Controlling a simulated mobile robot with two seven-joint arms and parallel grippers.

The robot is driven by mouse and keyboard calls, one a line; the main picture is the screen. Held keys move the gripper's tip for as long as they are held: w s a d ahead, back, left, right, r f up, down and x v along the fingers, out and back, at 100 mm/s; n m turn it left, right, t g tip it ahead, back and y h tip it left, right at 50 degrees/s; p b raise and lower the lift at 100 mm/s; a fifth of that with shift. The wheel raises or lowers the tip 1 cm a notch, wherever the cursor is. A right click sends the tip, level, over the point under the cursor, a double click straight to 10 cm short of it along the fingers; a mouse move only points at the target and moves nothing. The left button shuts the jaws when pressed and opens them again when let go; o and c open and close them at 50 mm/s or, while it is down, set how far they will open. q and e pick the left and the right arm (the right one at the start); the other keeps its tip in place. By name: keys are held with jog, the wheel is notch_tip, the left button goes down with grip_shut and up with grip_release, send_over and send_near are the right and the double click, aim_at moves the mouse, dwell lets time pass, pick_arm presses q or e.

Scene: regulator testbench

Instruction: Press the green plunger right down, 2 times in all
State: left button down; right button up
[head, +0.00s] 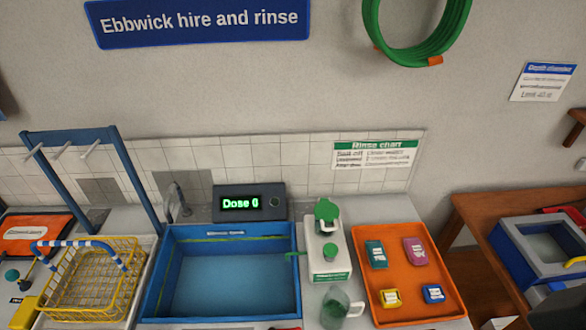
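A white dispenser (318,238) stands on the counter between the blue basin and the orange tray. A green cap-like part (327,210) rises at its back, and a round green knob (330,250) sits on its front top. Both are green, and I cannot tell for sure which is the plunger or how far either is pressed. A thin green spout (292,255) points left over the basin rim. The display (240,203) behind the basin reads "Dose 0". Neither of my grippers shows in the head view.
A blue basin (154,280) lies left of the dispenser, with a yellow wire basket (135,268) beyond. A clear jug (333,313) stands just in front of the dispenser. An orange tray (402,290) with several small packets lies right.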

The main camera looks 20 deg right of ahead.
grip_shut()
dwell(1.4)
